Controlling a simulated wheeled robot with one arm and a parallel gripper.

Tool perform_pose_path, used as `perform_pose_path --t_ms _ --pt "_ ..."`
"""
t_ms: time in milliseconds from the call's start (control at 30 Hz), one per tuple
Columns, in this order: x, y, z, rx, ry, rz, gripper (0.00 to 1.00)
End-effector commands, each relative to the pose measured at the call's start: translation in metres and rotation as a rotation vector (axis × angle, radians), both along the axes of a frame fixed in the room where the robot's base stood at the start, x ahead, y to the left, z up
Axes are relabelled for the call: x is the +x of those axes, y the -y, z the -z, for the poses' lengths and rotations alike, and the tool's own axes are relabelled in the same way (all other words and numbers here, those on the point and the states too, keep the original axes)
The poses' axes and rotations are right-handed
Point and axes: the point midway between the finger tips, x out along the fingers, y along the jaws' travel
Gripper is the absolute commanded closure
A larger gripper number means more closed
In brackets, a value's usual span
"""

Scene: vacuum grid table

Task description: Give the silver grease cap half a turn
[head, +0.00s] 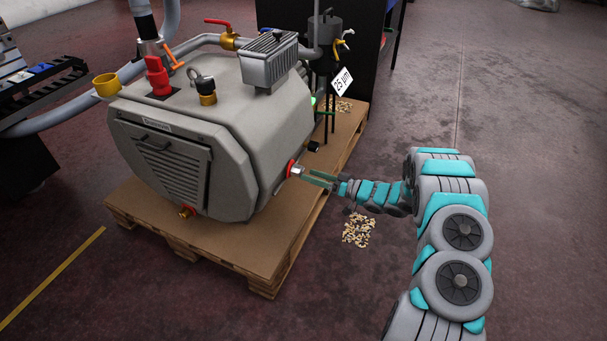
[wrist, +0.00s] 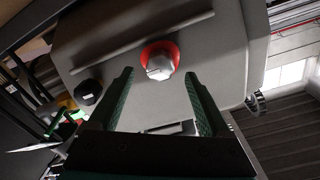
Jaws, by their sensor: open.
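The silver grease cap (head: 297,171) sticks out of a red ring on the right side of the grey pump housing (head: 200,120). In the wrist view the cap (wrist: 160,66) is a faceted silver piece inside the red ring (wrist: 147,52). My gripper (head: 309,175) is open and reaches from the right toward the cap. In the wrist view its two green-padded fingers (wrist: 159,80) stand apart, with the cap a little beyond the tips and between them. Nothing is held. The fingers appear clear of the cap.
The pump stands on a wooden pallet (head: 225,240). A black knob (wrist: 88,92) is on the same housing side, left of the cap in the wrist view. Thin black posts and a "25 µm" tag (head: 343,81) stand behind. Wood chips (head: 358,230) lie on the floor.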

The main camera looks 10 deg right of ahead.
Motion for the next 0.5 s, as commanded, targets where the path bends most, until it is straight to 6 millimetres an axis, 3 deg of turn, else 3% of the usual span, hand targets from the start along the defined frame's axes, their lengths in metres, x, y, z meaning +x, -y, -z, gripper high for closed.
perform_pose_path --t_ms 200,500 --pt "-0.015 0.020 0.000 0.000 0.002 0.000 0.18" --pt "-0.018 0.023 -0.001 0.001 0.002 -0.001 0.18"
